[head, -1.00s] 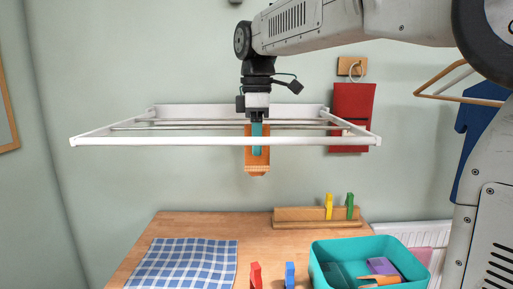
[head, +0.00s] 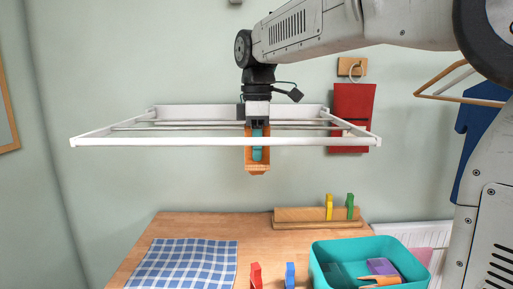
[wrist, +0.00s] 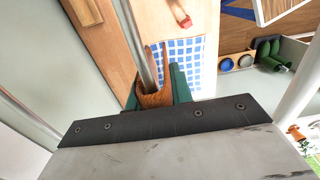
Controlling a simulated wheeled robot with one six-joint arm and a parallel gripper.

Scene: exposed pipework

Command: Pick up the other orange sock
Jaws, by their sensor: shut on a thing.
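An orange sock (head: 257,168) hangs at the front bar of the white wall-mounted drying rack (head: 160,141), near its middle. My gripper (head: 257,153) points straight down from above the rack and is shut on the sock, with its teal fingers against it. In the wrist view, the sock (wrist: 152,98) is pinched between the two green fingers (wrist: 157,93), right beside a rack bar (wrist: 140,45). The sock's lower end hangs below the fingers. Whether it still touches the bar cannot be told.
A teal basket (head: 325,262) on the wooden table holds a purple piece (head: 382,266) and an orange piece (head: 380,282). A blue checked cloth (head: 185,264) lies at left. Red (head: 255,275) and blue (head: 290,274) pegs stand in front. Rack bars surround my gripper.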

